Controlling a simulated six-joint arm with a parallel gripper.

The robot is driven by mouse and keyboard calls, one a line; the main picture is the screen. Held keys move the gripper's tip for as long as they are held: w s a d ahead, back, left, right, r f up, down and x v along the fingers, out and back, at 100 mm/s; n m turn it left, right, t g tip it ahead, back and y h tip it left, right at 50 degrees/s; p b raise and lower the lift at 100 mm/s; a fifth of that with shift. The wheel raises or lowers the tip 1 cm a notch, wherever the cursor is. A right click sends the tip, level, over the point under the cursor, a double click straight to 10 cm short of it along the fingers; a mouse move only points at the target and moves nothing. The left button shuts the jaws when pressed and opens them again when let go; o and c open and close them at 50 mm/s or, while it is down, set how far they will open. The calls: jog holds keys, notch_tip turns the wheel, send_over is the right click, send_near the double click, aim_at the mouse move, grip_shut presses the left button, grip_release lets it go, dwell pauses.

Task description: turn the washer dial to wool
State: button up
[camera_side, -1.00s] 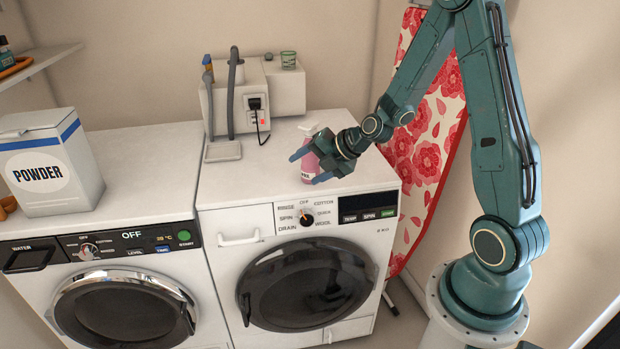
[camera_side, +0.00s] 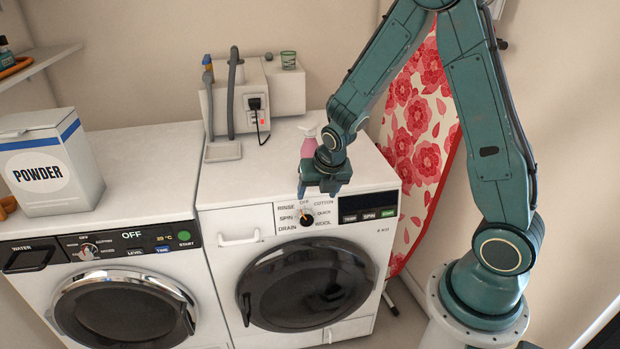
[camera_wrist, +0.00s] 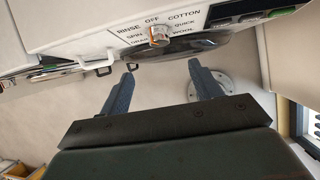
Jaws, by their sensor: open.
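The washer dial (camera_side: 306,216) is a small round knob with an orange mark, on the front panel of the right-hand white washer (camera_side: 235,222). Labels around it read OFF, COTTON, QUICK, WOOL, DRAIN, SPIN and RINSE; WOOL (camera_side: 323,223) is at its lower right. I cannot tell for sure which label the mark faces. My gripper (camera_side: 320,194) is open and empty, pointing down just above the panel's top edge, apart from the dial. In the wrist view the dial (camera_wrist: 159,36) lies beyond the gap between my two blue fingers (camera_wrist: 162,72).
A pink spray bottle (camera_side: 309,146) stands on the washer top close behind my gripper. A beige machine with hoses (camera_side: 240,105) is at the back. A second machine (camera_side: 125,260) with a powder box (camera_side: 50,165) on it stands left. A floral ironing board (camera_side: 420,130) leans right.

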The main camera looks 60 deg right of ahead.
aim_at(308, 218)
jog(key=shift+f, duration=0.1)
jog(key=shift+x, duration=6.75)
jog(key=shift+w+d, duration=0.1)
jog(key=shift+c, duration=0.4)
jog(key=c, duration=0.9)
